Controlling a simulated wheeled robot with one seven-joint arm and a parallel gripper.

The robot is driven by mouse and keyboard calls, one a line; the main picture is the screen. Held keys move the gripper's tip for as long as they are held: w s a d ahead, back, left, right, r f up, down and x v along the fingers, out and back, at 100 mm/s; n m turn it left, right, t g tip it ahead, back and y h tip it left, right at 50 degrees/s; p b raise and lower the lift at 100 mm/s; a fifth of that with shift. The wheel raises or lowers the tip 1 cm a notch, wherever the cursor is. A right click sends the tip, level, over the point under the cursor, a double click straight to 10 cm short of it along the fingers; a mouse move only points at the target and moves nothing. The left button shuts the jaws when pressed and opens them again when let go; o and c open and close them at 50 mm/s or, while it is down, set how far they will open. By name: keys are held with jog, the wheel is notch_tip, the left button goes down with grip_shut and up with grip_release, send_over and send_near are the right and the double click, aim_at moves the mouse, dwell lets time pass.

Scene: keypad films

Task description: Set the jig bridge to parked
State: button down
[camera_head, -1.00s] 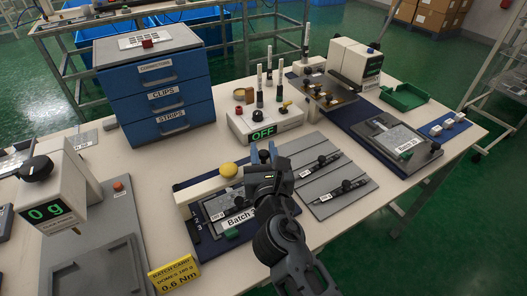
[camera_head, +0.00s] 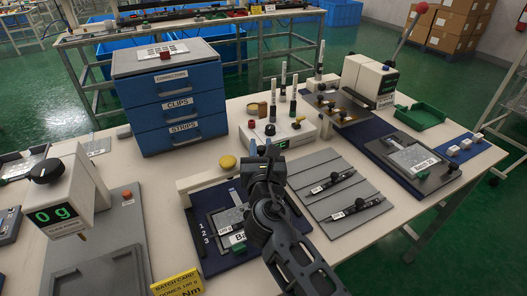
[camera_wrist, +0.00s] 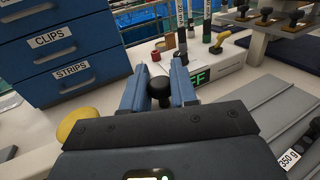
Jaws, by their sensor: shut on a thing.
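The jig bridge (camera_head: 203,181) is a cream bar along the back of the dark blue jig board (camera_head: 197,256), behind the printed numbers 1, 2 and 3. A yellow dome (camera_head: 227,162) stands beside its bar and also shows at the left of the wrist view (camera_wrist: 78,126). My gripper (camera_head: 262,151) is at the bridge's right end. In the wrist view its blue fingers (camera_wrist: 160,90) are shut on a black knob (camera_wrist: 157,86). My gripper hides the bridge's right end and how the knob joins it.
The control box (camera_head: 250,137) with knobs and a green display stands just behind my gripper. A grey plate (camera_head: 335,170) with two black tools lies to the right. A blue drawer unit (camera_head: 172,108) stands behind left, and a scale (camera_head: 68,185) reads 0 g at left.

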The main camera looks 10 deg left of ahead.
jog(key=shift+w+a+r, duration=0.1)
jog(key=shift+r, duration=0.2)
jog(key=c, duration=1)
grip_release()
jog(key=shift+f, duration=0.1)
jog(key=shift+s, duration=0.2)
jog(key=s+d, duration=0.1)
jog(key=s, duration=0.6)
jog(key=shift+d+p, duration=0.25)
jog(key=shift+p, duration=0.1)
